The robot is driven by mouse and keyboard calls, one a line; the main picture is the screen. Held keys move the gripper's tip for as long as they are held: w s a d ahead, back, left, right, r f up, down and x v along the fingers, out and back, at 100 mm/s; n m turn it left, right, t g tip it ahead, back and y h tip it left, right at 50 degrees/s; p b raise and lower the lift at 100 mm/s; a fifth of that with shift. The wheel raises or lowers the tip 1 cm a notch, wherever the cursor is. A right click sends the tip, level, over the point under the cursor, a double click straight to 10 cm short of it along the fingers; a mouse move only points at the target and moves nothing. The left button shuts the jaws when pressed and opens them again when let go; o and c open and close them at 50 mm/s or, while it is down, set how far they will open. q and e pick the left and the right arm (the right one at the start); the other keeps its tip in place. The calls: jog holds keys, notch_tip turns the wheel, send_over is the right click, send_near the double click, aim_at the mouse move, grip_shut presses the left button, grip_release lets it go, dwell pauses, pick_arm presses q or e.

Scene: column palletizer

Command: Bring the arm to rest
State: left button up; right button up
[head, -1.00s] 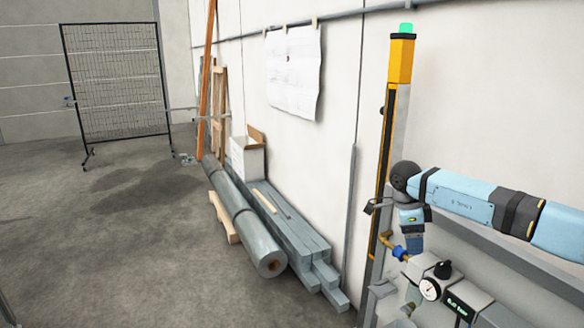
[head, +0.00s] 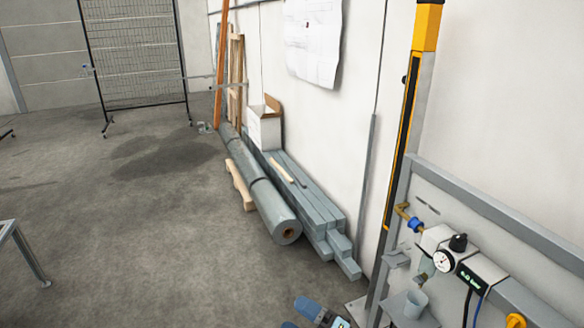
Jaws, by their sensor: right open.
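Only a small part of my right gripper and wrist (head: 318,314) shows, at the bottom edge of the head view, in blue and dark grey with a yellow mark. It is low, over the floor beside the front end of the grey beams. The fingertips are hard to make out and most of the arm is below the picture. I see nothing held there. My left gripper is not in view.
A panel with a pressure gauge (head: 443,261) and a grey cup (head: 415,303) stands at the right by a yellow-black post (head: 410,120). A grey roll (head: 262,198) and grey beams (head: 318,222) lie along the wall. The floor (head: 130,240) left is mostly clear.

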jog(key=s+d+f+m+h, duration=1.5)
jog(key=s+d+f+m, duration=0.2)
jog(key=m, duration=0.6)
pick_arm(q)
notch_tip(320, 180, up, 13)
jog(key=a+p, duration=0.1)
jog(key=p, duration=1.4)
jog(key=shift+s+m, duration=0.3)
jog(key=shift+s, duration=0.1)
pick_arm(e)
notch_tip(320, 180, up, 12)
jog(key=s+d, duration=0.1)
jog(key=shift+s+d+r, duration=0.15)
jog(key=shift+s+d, duration=0.1)
jog(key=shift+s, duration=0.15)
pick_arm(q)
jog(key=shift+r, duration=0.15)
